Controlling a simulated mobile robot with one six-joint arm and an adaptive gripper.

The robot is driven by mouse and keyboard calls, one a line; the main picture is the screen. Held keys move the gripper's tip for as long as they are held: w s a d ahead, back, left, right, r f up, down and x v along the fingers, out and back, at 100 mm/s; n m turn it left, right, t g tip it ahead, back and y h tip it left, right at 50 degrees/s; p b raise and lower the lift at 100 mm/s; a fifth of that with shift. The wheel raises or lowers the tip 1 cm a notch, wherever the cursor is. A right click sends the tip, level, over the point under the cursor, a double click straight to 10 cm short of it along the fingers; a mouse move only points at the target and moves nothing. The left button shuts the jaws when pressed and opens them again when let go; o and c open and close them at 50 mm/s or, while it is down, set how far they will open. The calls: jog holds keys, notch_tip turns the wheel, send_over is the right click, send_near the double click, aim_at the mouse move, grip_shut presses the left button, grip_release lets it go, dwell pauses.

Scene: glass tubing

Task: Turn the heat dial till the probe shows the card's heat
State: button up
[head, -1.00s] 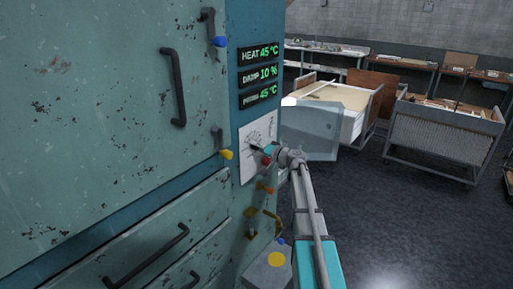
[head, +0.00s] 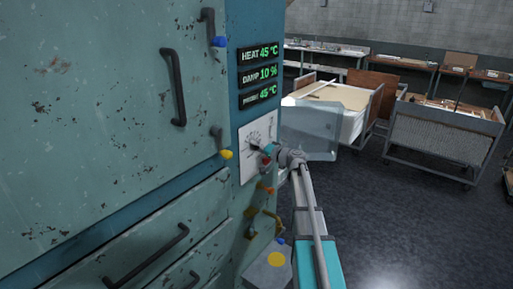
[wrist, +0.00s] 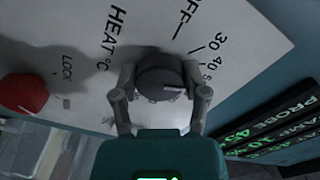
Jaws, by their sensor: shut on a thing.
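The heat dial (wrist: 160,75) is a dark round knob with a pale pointer line, set on a white scale plate (wrist: 75,30) marked HEAT °C, with OFF, 30 and 40 legible. Its pointer lies to the right, on the side of the low numbers. My gripper (wrist: 160,92) is shut on the dial, one finger on each side. In the head view my gripper (head: 270,151) is at the plate (head: 246,155), and the arm partly hides the dial. The readouts (head: 260,75) show HEAT 45 °C, DAMP 10 % and PROBE 45 °C. No card is visible.
A red knob (wrist: 23,93) near the word LOCK sits on the same plate. The cabinet has a door handle (head: 173,87), a yellow-tipped lever (head: 226,154) and drawers below. A cart with boards (head: 440,135) stands at the right, with open floor before it.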

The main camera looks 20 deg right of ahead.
jog(key=shift+m, duration=1.5)
jog(key=o, duration=1.1)
jog(key=shift+o, duration=0.2)
jog(key=v, duration=1.2)
